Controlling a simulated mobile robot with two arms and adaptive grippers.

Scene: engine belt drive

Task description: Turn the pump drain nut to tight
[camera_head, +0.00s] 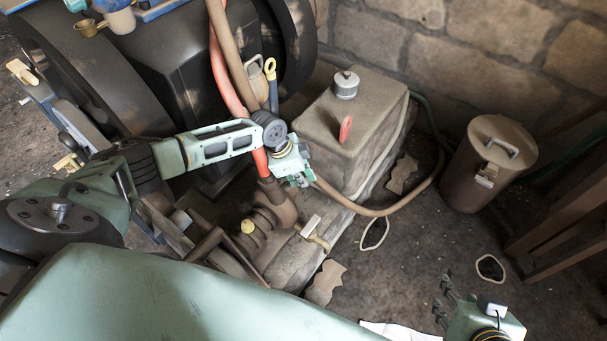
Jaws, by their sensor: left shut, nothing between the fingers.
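My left gripper (299,178) is at the picture's middle, shut and empty, in front of the hoses and above the pump-like body (283,207). A small yellow knob (247,226) shows to the lower left of that body. A brass fitting with a pale T-shaped handle (312,229) sticks out to its lower right. I cannot tell which of these, if any, is the drain nut; the gripper and hoses hide part of this area. My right gripper (443,301) is at the bottom right, away from the machine, with its dark fingers apart.
A brown tank (352,125) with a metal cap and a red lever stands behind the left gripper. A lidded brown canister (487,165) stands to its right. Red and brown hoses (225,65) run down past the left wrist. The floor at right is mostly free.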

